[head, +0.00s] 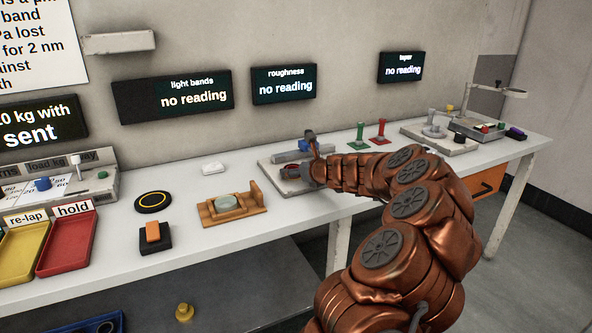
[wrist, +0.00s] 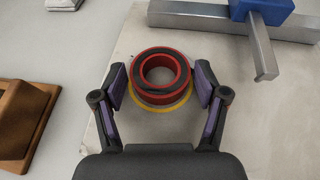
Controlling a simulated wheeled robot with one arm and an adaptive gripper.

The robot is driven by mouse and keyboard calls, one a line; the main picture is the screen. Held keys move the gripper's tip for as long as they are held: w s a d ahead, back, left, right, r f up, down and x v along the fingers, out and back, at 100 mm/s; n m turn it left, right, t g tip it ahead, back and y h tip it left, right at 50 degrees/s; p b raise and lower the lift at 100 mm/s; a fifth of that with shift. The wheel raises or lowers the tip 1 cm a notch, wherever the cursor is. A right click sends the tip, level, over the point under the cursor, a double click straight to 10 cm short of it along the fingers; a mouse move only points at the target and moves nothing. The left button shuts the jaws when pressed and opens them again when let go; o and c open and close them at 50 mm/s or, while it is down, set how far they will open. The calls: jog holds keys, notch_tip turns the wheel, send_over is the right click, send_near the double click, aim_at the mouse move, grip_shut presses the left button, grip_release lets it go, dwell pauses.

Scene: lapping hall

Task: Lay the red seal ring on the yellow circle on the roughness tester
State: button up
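The red seal ring (wrist: 162,96), with a dark band on its top face, sits over the yellow circle (wrist: 160,108) in the wrist view. The circle shows as an arc along the ring's near side. Under it is the pale plate of the roughness tester (wrist: 265,105); its plate also shows in the head view (head: 270,164). My gripper (wrist: 162,80) has one purple-padded finger on each side of the ring, with narrow gaps showing between pads and ring. In the head view my gripper (head: 303,172) is low over the tester, and the ring is hidden.
A steel bar with a blue slider (wrist: 262,10) stands behind the ring. A wooden holder with a pale green disc (head: 228,200) is left of the tester. Green (head: 359,137) and red (head: 380,132) stands are to its right. The roughness screen (head: 284,84) reads "no reading".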

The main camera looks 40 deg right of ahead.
jog(key=shift+o, duration=0.8)
jog(key=shift+s+r, duration=0.25)
jog(key=shift+r, duration=0.05)
jog(key=p+v, duration=0.1)
jog(key=v, duration=0.9)
jog(key=shift+s+a+r+p, duration=0.1)
jog(key=shift+s+p, duration=0.05)
jog(key=shift+s, duration=0.15)
jog(key=shift+s+a+r+p, duration=0.1)
jog(key=shift+s+r+p, duration=0.05)
jog(key=shift+s, duration=0.2)
